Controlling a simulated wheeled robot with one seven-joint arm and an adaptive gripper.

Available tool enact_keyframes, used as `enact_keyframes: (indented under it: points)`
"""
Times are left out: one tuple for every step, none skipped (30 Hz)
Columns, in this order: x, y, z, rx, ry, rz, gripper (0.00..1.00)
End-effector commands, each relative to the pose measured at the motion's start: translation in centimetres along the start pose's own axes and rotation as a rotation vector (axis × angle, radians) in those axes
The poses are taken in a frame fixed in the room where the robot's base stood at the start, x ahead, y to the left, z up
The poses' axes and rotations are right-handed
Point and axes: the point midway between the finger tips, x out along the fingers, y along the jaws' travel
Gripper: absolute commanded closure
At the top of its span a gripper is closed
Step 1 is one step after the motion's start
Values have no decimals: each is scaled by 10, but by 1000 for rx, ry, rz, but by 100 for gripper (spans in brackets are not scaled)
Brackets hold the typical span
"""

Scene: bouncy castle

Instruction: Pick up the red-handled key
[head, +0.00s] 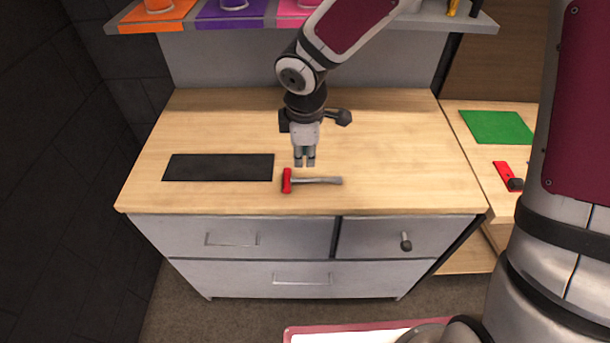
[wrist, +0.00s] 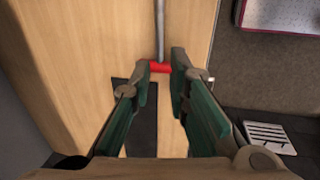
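The red-handled key lies flat on the light wooden counter, its red crosspiece handle (head: 287,181) at the left and its grey shaft (head: 318,181) pointing right. In the wrist view its red handle (wrist: 160,67) shows just past the fingertips, with the shaft running up to the top edge. My gripper (head: 305,163) points down above the counter, a little behind the key in the head view. In the wrist view my gripper (wrist: 161,77) has its two green-padded fingers apart with nothing held between them. The fingers appear clear of the key.
A black mat (head: 218,167) lies left of the key. The counter (head: 400,160) is clear to the right. Grey drawers (head: 250,238) are below, one with a dark knob (head: 406,242). A shelf (head: 420,20) hangs above. A green sheet (head: 497,127) and a red item (head: 505,175) lie on the right-hand surface.

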Motion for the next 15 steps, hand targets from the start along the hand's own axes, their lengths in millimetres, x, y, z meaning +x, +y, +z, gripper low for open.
enact_keyframes:
  points:
    - [13,-1,-1,-3,-1,-4,84]
    - [19,0,0,-3,-2,-4,84]
    - [26,-1,-1,-2,0,-4,84]
    - [31,-1,-1,-3,0,-4,84]
    - [36,-1,0,-2,-1,-4,84]
    - [42,0,0,-1,-1,-3,84]
    - [45,0,-1,-1,0,-2,84]
    - [48,0,-1,-1,-1,-1,84]
    - [52,0,0,0,-1,-1,84]
    - [54,0,0,0,-1,-2,84]
    - [55,0,0,0,-1,-1,84]
    - [56,0,0,1,-1,-1,84]
    - [58,0,0,1,-1,-1,84]
    - [60,0,-1,1,-1,-1,84]
    - [63,0,-1,1,0,-2,84]
